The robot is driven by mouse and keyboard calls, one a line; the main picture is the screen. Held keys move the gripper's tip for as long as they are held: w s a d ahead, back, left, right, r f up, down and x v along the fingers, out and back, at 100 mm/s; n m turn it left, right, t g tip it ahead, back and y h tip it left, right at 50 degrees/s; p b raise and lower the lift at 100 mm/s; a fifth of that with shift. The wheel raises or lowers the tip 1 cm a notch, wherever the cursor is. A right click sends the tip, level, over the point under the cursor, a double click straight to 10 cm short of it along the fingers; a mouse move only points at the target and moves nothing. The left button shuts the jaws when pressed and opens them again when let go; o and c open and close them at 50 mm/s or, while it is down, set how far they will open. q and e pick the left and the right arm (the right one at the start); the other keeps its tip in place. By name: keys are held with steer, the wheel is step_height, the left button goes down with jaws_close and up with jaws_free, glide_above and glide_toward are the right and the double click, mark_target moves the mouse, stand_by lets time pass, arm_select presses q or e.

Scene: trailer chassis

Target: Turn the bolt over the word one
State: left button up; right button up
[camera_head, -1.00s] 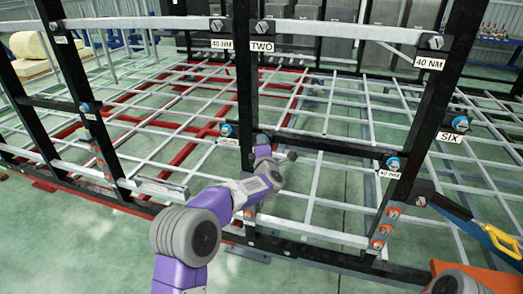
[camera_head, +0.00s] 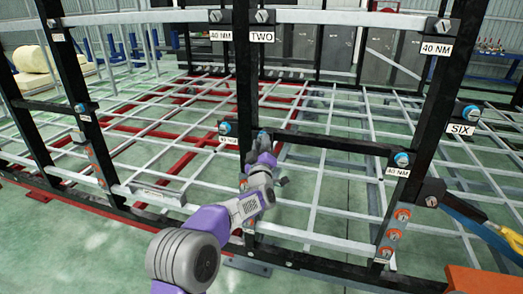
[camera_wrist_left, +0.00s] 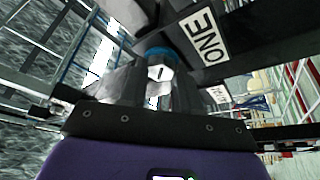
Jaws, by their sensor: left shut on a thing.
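My left gripper (camera_head: 264,137) reaches the black middle post (camera_head: 247,80) in the head view. In the left wrist view its grey fingers (camera_wrist_left: 155,92) stand on both sides of a pale hex bolt head (camera_wrist_left: 160,73) with a blue ring behind it, and are shut on it. A white label reading ONE (camera_wrist_left: 203,38) is on the black bar beside this bolt. In the head view the gripper hides the bolt and the word. My right gripper is not in view.
Other bolts sit on the frame near the labels TWO (camera_head: 262,37), SIX (camera_head: 461,129) and 40 NM (camera_head: 436,49). A black crossbar (camera_head: 330,143) runs right of the gripper. An orange box (camera_head: 470,280) is at the lower right.

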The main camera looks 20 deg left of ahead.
arm_select(q)
steer(key=shift+f+m+t+h+b, duration=0.2)
steer(key=shift+m+h, duration=0.15)
steer(key=shift+m, duration=0.45)
steer(key=shift+f+m+t+h+b, duration=0.1)
steer(key=shift+f+m+h+b, duration=0.2)
steer(key=shift+m, duration=0.5)
steer(key=shift+r+m, duration=0.15)
steer(key=shift+m, duration=0.15)
steer(key=o, duration=0.8)
steer(key=shift+a+r, duration=0.1)
steer(key=shift+o, duration=1.3)
steer(key=shift+r, duration=0.15)
steer(key=shift+s, duration=0.1)
steer(key=v, duration=0.7)
steer(key=shift+s+p, duration=0.15)
steer(key=shift+p, duration=0.25)
